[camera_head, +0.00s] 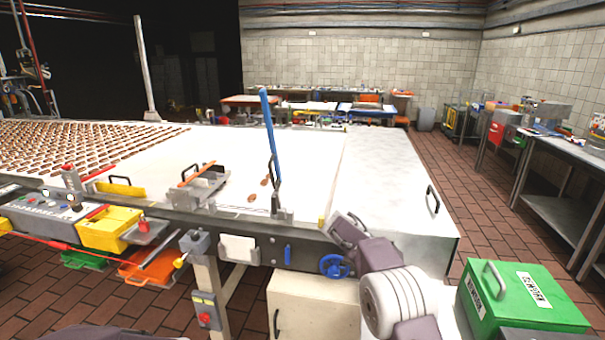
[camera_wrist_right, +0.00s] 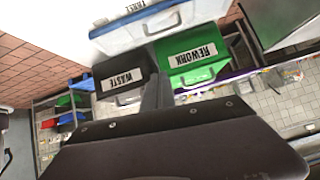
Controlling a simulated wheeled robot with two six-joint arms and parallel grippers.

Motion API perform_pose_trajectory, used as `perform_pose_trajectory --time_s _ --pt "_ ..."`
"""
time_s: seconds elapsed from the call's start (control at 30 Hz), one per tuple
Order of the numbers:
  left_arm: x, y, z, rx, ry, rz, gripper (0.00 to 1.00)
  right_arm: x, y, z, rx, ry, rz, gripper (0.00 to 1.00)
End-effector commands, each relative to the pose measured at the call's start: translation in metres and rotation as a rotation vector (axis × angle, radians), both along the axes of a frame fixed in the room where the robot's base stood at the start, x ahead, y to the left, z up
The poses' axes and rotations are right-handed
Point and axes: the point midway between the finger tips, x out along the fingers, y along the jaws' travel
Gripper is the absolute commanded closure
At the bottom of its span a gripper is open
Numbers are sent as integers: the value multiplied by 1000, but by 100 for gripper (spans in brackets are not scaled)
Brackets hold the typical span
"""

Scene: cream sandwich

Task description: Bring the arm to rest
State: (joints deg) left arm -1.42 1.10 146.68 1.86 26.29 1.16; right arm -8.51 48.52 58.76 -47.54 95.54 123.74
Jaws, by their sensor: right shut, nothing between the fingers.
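My right arm (camera_head: 395,300) comes up from the bottom of the head view, right of centre, in front of the conveyor's near edge. Its gripper is not clear there. In the right wrist view my right gripper (camera_wrist_right: 158,92) is shut, its dark fingers together with nothing between them. The fingers overlap the gap between the black waste bin (camera_wrist_right: 122,72) and the green rework bin (camera_wrist_right: 196,60) in that picture. The rework bin also shows at the lower right of the head view (camera_head: 527,302). My left gripper is not in view.
A long white conveyor (camera_head: 300,160) carries rows of brown biscuits (camera_head: 80,147) at the left. Steel tables (camera_head: 560,150) line the right; brick floor (camera_head: 465,200) between is clear.

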Motion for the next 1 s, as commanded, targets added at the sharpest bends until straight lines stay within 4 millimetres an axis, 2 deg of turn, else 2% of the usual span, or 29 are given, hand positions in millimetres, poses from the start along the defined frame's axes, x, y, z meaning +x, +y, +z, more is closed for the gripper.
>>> perform_pose_trajectory --time_s 0.03,0.1,0.17,0.27,0.37,0.5,0.6,0.67,0.8,1.0 --pt "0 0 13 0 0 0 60 -16 -4 27 33 -3 -13 100" --pt "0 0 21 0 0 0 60 -39 -5 38 111 27 10 100" --pt "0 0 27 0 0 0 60 -59 -1 40 200 77 71 100" --pt "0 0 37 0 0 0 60 -98 14 33 385 189 239 100" --pt "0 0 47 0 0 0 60 -144 40 12 595 309 496 100" --pt "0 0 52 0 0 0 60 -208 89 -33 826 434 974 100" --pt "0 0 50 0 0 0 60 -233 112 -64 874 502 1290 100" --pt "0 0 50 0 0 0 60 -236 120 -74 859 531 1445 100" --pt "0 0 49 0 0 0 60 -213 124 -74 741 572 1705 100" --pt "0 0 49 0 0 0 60 -211 124 -74 712 614 1780 100"
